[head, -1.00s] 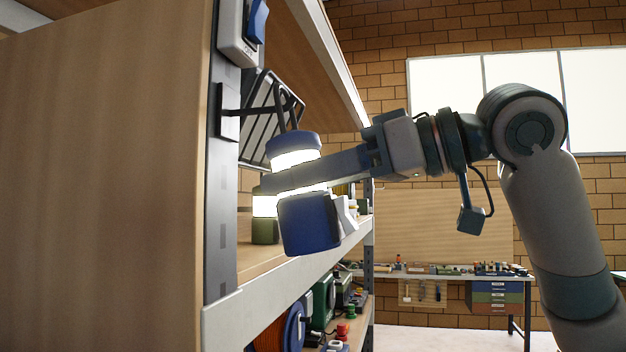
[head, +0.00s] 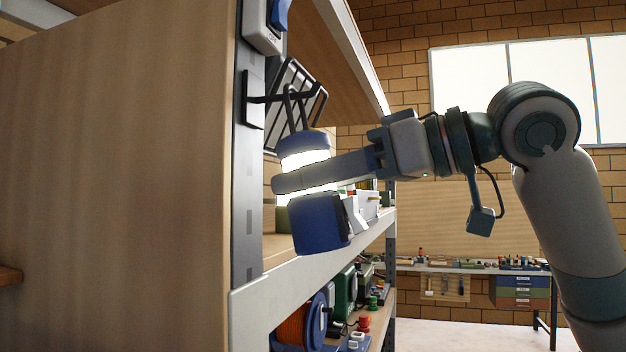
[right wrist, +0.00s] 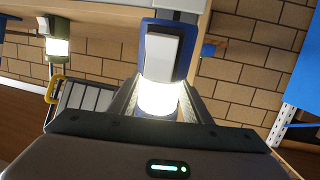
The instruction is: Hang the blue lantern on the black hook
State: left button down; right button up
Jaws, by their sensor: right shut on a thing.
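The blue lantern (head: 318,222) glows white in its middle and has a dark wire handle on top. My right gripper (head: 290,181) is shut around its lit middle and holds it nearly upright, slightly tilted. In the right wrist view the lantern (right wrist: 167,55) sits between the fingers. The black hook (head: 262,99) sticks out to the right from a plate on the dark upright strip. The lantern's handle crosses the hook's arm in the head view; I cannot tell whether it is looped over it. My left gripper is not in view.
A green lantern (head: 283,218) stands on the shelf behind, partly hidden; it also shows in the right wrist view (right wrist: 57,46). A black slatted rack (head: 305,82) is behind the hook. A wooden panel (head: 110,180) fills the left. A blue-switched box (head: 262,25) is above the hook.

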dwell(0.3)
jog(key=o, duration=1.6)
jog(key=shift+c, duration=0.2)
jog(key=shift+s+d+b, duration=0.2)
jog(key=shift+d+b, duration=0.15)
jog(key=shift+d, duration=0.1)
jog(key=b+v, duration=0.6)
jog(key=v, duration=1)
jog(key=shift+s+d, duration=0.2)
